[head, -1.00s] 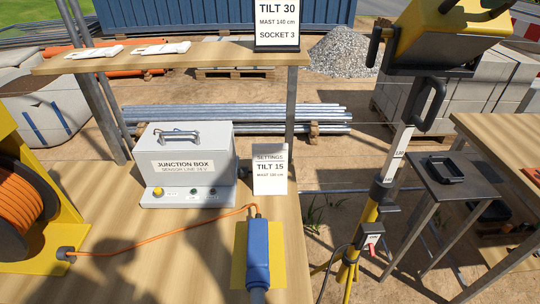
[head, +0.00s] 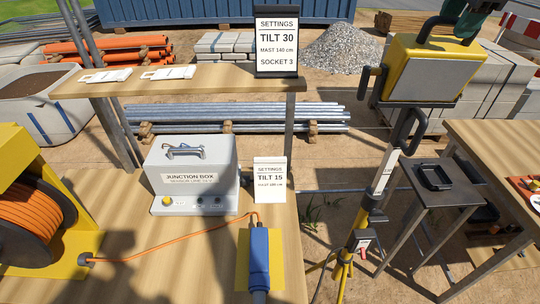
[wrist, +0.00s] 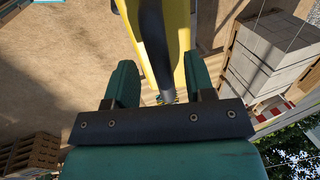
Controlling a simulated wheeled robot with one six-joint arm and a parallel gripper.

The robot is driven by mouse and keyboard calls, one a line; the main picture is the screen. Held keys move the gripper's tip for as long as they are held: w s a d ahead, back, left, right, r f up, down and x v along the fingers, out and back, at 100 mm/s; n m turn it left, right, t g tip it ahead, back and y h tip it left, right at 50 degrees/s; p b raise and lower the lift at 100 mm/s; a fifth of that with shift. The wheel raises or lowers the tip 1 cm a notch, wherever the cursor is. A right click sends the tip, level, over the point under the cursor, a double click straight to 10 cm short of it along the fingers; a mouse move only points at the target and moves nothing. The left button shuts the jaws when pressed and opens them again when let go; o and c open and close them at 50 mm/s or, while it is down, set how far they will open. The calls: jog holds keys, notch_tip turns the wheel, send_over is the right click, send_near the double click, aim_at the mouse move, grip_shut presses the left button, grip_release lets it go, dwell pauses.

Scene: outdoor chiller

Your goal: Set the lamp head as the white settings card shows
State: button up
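The lamp head (head: 430,72), a yellow box with a pale front and dark handles, stands on top of the mast (head: 384,172). My gripper (head: 474,22) is partly in view at the lamp head's upper right. In the wrist view its two teal fingers (wrist: 160,82) stand either side of a dark handle bar (wrist: 152,40), with thin gaps showing, so it looks open. The yellow lamp shows behind the bar. A white settings card (head: 277,50) on the shelf reads TILT 30, MAST 140 cm, SOCKET 3. A lower white card (head: 269,180) reads TILT 15; its mast figure is unclear.
The junction box (head: 192,165) and a blue connector (head: 259,260) on an orange cable are on the wooden bench. A cable reel (head: 30,205) stands at left. A small dark table (head: 440,190) and another wooden bench (head: 500,150) stand right of the mast.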

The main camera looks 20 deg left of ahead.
jog(key=o, duration=0.5)
jog(key=v, duration=0.7)
dwell(0.6)
